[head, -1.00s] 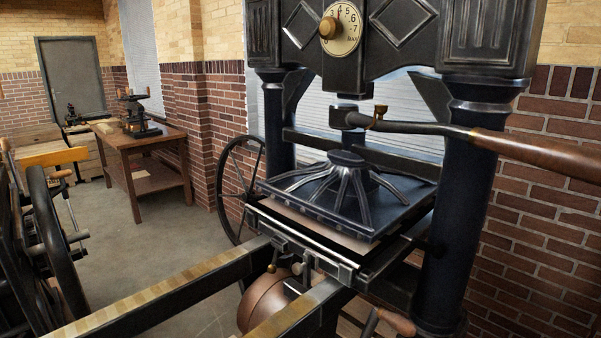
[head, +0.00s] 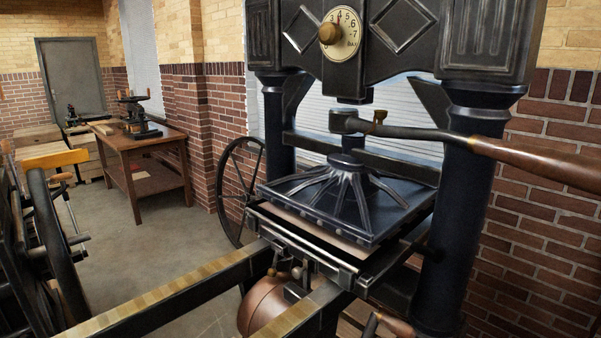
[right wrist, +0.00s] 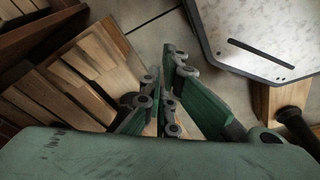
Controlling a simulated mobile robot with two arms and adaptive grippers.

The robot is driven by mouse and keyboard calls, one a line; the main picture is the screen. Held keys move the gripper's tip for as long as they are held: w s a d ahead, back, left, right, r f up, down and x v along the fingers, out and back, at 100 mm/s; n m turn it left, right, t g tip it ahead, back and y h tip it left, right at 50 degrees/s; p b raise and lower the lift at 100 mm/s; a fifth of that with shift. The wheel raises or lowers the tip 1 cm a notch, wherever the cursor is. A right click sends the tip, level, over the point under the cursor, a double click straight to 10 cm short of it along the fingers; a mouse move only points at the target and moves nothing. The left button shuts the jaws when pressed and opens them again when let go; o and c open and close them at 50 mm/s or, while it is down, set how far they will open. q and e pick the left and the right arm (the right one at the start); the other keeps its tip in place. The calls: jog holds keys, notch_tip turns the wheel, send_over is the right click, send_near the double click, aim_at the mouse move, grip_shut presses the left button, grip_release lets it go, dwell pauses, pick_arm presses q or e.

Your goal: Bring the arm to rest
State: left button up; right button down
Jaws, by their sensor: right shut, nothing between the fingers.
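My right gripper (right wrist: 164,80) shows in the right wrist view, with green finger pads and dark joints. Its fingers are shut with nothing between them. It hangs over the floor between wooden boards and a pale plate, touching neither as far as I can tell. Neither gripper shows in the head view. A large black hand press (head: 345,205) fills the middle and right of the head view. Its long lever (head: 525,160) has a wooden grip and reaches out to the right edge.
Press rails (head: 175,295) run toward the lower left. Another press with a dark wheel (head: 45,225) stands at the left edge. A wooden table (head: 150,155) bears a small press (head: 138,115). Wooden boards (right wrist: 75,80) and a pale plate (right wrist: 270,40) flank the right gripper. Floor between is clear.

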jog(key=s+d+f+g, duration=0.1)
jog(key=s+d+f, duration=0.1)
jog(key=s+f, duration=0.6)
jog(key=s, duration=0.5)
jog(key=shift+d+f, duration=0.2)
jog(key=shift+f, duration=0.15)
